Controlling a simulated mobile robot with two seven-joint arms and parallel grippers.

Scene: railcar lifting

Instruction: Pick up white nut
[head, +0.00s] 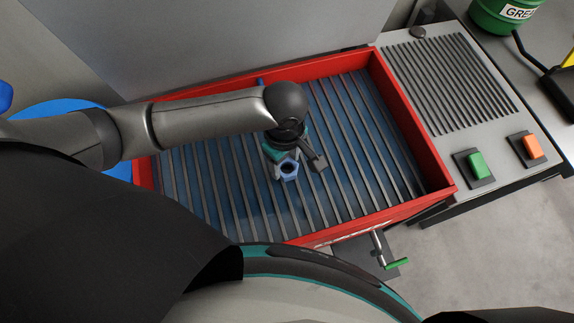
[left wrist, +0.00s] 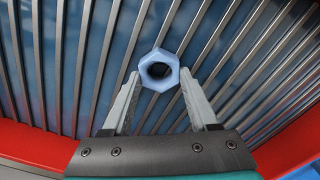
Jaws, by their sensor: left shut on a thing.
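A hexagonal nut with a round hole, pale blue-white in these pictures, shows in the head view (head: 289,176) and in the left wrist view (left wrist: 173,72). My left gripper (head: 287,168) reaches down over the tray from above. In the left wrist view its two fingertips (left wrist: 159,78) press on opposite sides of the nut, so it is shut on it. The nut is over the slatted floor of the red tray (head: 412,127). I cannot tell whether it touches the slats. My right gripper is not in view.
The tray has raised red walls and dark metal slats over a blue floor. A small blue piece (head: 260,82) is near its back wall. To the right are a green button (head: 477,165), an orange button (head: 532,147) and a green grease can (head: 503,15). The tray's right half is clear.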

